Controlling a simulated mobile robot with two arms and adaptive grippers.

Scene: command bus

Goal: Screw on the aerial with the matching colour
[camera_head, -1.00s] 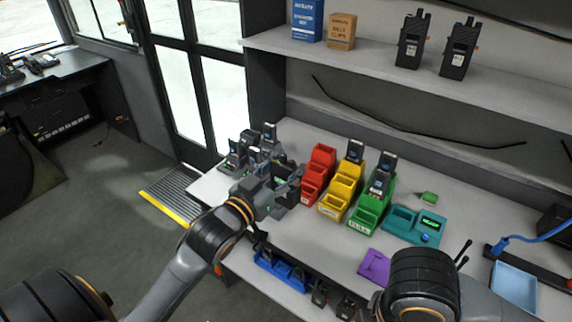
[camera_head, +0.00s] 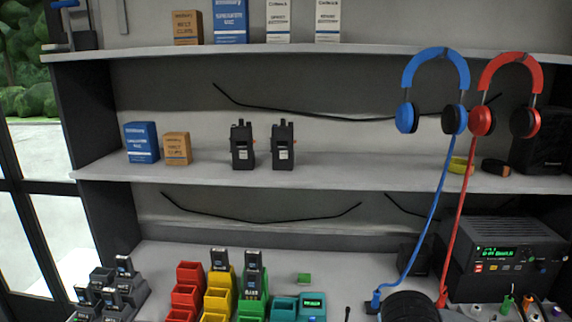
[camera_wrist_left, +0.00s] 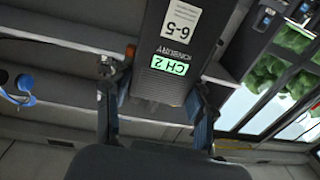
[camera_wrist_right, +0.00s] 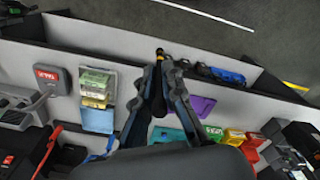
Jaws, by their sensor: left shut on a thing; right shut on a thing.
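My left gripper (camera_wrist_left: 156,100) is shut on a dark radio (camera_wrist_left: 182,50), seen in the left wrist view. The radio has a white "6-5" label and a lit green "CH 2" display; its aerial socket does not show. My right gripper (camera_wrist_right: 157,80) is shut on a small, thin dark piece (camera_wrist_right: 159,55) with a yellowish tip, seen in the right wrist view. It looks like an aerial, mostly hidden between the fingers, and I cannot tell any colour band. Neither gripper shows in the head view.
Red (camera_head: 187,293), yellow (camera_head: 217,300) and green (camera_head: 252,302) bins and a teal unit (camera_head: 312,306) stand on the bench. Blue (camera_head: 436,70) and red (camera_head: 511,72) headsets hang at the right, cords down. Two black radios (camera_head: 242,148) stand on the shelf.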

